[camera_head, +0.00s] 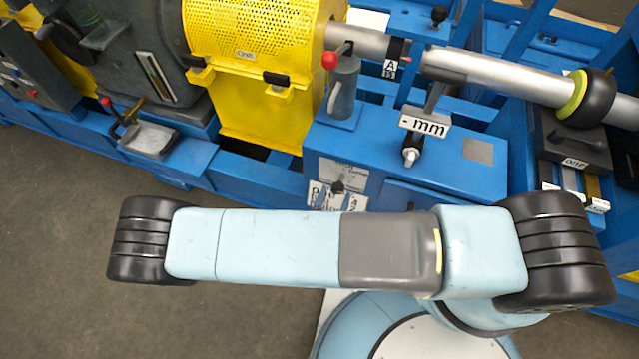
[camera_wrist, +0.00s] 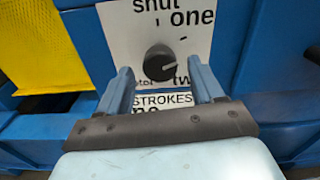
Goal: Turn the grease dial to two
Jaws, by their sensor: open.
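The grease dial (camera_wrist: 159,62) is a round black knob on a white plate (camera_wrist: 130,30) in the wrist view. The plate reads "shut" above, "one" at upper right, and a partly hidden "two" at lower right. A pale pointer line on the knob faces right, roughly between "one" and "two". My gripper (camera_wrist: 160,72) is open, its two blue-grey fingers at the lower left and lower right of the knob. I cannot tell whether either touches it.
A "STROKES" label (camera_wrist: 163,100) sits below the dial, partly hidden by my gripper. A yellow perforated guard (camera_head: 262,40), a red-knobbed lever (camera_head: 330,62) and a "- mm" plate (camera_head: 423,124) stand above the dial in the head view. Open floor lies at lower left.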

